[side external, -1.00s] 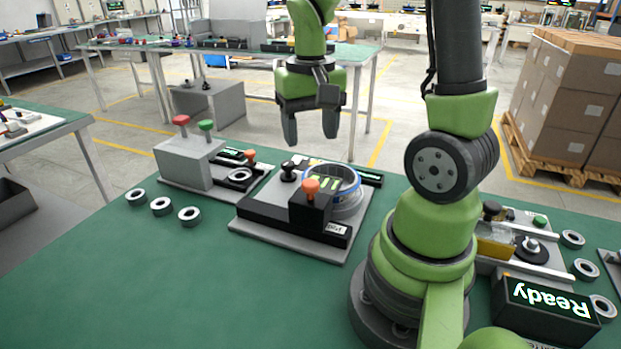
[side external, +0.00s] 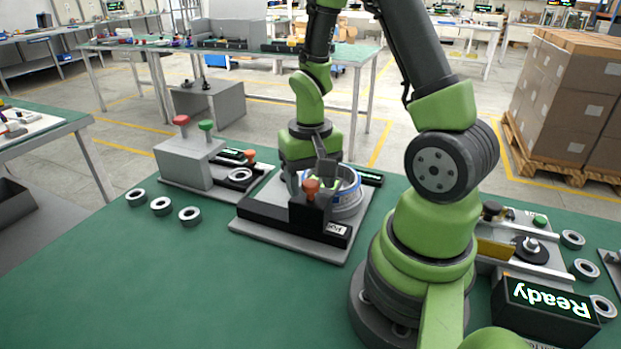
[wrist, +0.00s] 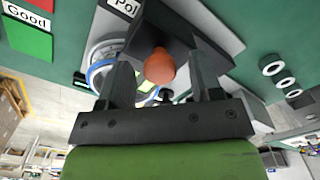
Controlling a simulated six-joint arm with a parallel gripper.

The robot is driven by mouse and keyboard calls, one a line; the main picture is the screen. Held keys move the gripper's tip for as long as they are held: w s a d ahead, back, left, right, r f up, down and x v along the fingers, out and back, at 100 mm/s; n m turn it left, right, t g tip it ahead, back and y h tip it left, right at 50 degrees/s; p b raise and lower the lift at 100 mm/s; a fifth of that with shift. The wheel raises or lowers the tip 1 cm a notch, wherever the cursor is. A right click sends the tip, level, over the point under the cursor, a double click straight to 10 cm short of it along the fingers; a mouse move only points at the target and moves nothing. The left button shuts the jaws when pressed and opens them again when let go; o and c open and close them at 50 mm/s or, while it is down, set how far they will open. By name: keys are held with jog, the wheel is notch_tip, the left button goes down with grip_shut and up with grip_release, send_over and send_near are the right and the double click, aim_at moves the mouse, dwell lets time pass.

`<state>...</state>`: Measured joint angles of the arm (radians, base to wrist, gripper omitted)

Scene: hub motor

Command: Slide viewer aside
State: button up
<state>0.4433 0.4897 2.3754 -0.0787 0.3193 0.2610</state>
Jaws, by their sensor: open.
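The viewer, a black block (side external: 308,214) with an orange knob (side external: 311,186) on top, sits on a black rail (side external: 262,213) of the grey-based station in the middle of the green table. My gripper (side external: 312,180) is lowered over it, pointing down. In the wrist view, the orange knob (wrist: 160,67) lies between the two open fingers of my gripper (wrist: 162,78), with gaps on both sides. A round grey part with a blue ring (side external: 348,190) is beside the viewer, partly hidden by my gripper.
A grey box with red and green knobs (side external: 188,160) stands to the left. Several grey rings (side external: 161,206) lie on the table before it. A "Ready" display (side external: 545,308) and another station (side external: 525,245) are at the right. The table's front left is clear.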

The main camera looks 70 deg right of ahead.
jog(key=shift+c, duration=0.4)
grip_shut()
jog(key=w, duration=1.1)
jog(key=shift+w, duration=0.3)
jog(key=shift+o, duration=0.4)
grip_release()
notch_tip(320, 180, up, 10)
